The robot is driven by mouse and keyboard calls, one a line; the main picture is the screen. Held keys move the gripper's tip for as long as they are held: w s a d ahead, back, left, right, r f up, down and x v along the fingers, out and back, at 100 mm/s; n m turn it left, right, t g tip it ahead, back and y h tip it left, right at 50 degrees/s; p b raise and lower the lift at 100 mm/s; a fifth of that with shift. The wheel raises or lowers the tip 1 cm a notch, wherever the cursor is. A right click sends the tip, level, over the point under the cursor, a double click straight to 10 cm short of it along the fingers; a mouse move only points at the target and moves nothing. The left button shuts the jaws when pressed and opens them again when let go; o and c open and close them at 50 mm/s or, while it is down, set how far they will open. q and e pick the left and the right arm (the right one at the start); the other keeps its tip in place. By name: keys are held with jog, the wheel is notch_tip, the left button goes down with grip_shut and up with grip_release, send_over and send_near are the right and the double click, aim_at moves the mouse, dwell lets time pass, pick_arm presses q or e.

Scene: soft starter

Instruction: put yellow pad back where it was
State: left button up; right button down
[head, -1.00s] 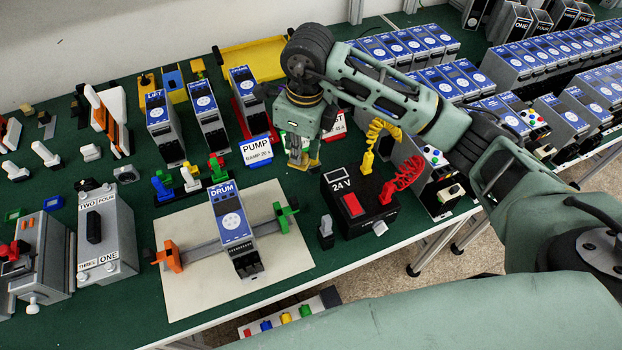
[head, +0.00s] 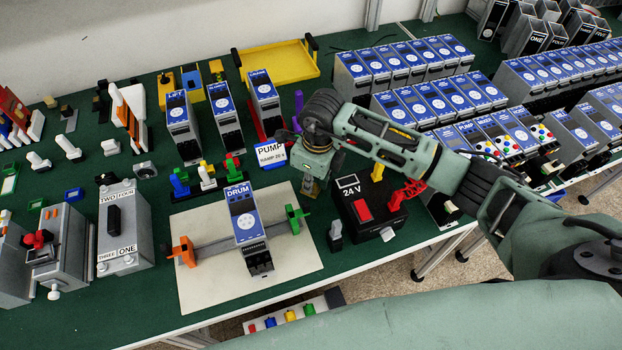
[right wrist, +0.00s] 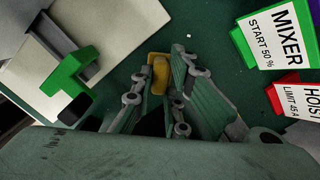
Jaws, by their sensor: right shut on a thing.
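The yellow pad (right wrist: 159,74) shows between the fingertips of my right gripper (right wrist: 162,85) in the right wrist view. The gripper is shut on it. In the head view my right gripper (head: 311,188) points down over the green table, between the cream mat (head: 195,285) and the black 24 V box (head: 345,195). The pad is small and mostly hidden by the fingers there. I cannot tell whether it touches the table. My left gripper is not in view.
The DRUM unit (head: 240,212) sits on a rail on the mat, between an orange clamp (head: 184,251) and a green clamp (head: 296,217). The PUMP sign (head: 270,153) stands just behind my gripper. A yellow tray (head: 278,62) lies at the back.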

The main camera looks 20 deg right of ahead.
aim_at(315, 185)
jog(key=shift+f, duration=0.2)
jog(key=c, duration=1.9)
grip_release()
jog(key=shift+r, duration=0.1)
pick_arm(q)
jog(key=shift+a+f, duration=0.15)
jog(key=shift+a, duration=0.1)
pick_arm(e)
jog(key=shift+o, duration=0.8)
jog(key=shift+r, duration=0.1)
jog(key=shift+r, duration=0.25)
pick_arm(q)
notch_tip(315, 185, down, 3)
jog(key=b, duration=0.3)
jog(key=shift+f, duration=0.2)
pick_arm(e)
notch_tip(315, 185, up, 12)
jog(key=shift+s+d+f, duration=0.2)
jog(key=shift+s+d, duration=0.25)
